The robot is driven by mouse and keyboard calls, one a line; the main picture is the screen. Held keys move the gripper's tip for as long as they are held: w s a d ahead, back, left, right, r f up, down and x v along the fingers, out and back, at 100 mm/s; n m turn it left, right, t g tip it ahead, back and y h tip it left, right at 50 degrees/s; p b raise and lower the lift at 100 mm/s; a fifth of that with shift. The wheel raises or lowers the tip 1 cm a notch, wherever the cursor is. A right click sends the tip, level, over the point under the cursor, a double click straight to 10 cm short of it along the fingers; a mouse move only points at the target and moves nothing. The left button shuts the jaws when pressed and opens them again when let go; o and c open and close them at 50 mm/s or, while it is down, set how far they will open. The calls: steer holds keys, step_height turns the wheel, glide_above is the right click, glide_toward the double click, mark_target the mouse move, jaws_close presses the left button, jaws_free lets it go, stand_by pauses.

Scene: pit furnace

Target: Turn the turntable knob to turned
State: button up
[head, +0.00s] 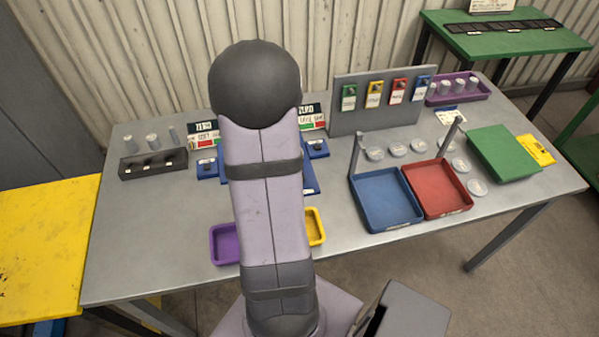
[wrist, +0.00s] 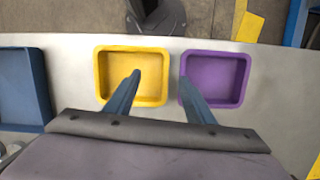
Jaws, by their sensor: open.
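My gripper shows in the wrist view (wrist: 161,77). Its two blue-grey fingers are apart with nothing between them, above the table by the yellow and purple trays. In the head view my arm hides the gripper and the middle of the table. I cannot make out a turntable knob for certain in either view. Small blue blocks with dark tops stand left (head: 207,167) and right (head: 318,148) of my arm. A blue panel edge (head: 310,181) shows beside the arm, mostly hidden.
The yellow tray (wrist: 132,76) and purple tray (wrist: 215,78) lie near the table's front edge. A blue tray (head: 385,200) and red tray (head: 437,190) lie right. A black holder (head: 153,164) stands left, a grey tag board (head: 380,105) behind. The left front tabletop is clear.

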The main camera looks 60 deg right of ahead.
steer(key=w+a+r+n+t+h, duration=0.1)
steer(key=w+a+r+n, duration=0.15)
steer(key=a, duration=0.45)
steer(key=w+a+r+n, duration=0.1)
steer(key=a+r+n, duration=0.1)
steer(key=a+n, duration=0.35)
steer(key=w+a+r+n+t+h, duration=0.1)
steer(key=w+a+r+n, duration=0.1)
steer(key=a, duration=0.6)
steer(key=w+d, duration=0.3)
steer(key=d, duration=0.5)
steer(key=w+d, duration=0.3)
steer(key=d, duration=0.5)
steer(key=shift+m+g, duration=0.3)
steer(key=shift+m, duration=0.4)
steer(key=s+d+f, duration=0.1)
steer(key=s+d, duration=0.1)
steer(key=d, duration=0.5)
steer(key=s+d+f, duration=0.1)
steer(key=s+d, duration=0.1)
steer(key=d, duration=0.6)
steer(key=s+d+f+b, duration=0.1)
steer(key=s+d, duration=0.2)
steer(key=d, duration=0.5)
steer(key=shift+s+f, duration=0.1)
steer(key=shift+f, duration=0.2)
steer(key=shift+d+r, duration=0.1)
steer(key=shift+r, duration=0.05)
steer(key=shift+f+p, duration=1.25)
steer(key=shift+f, duration=2.45)
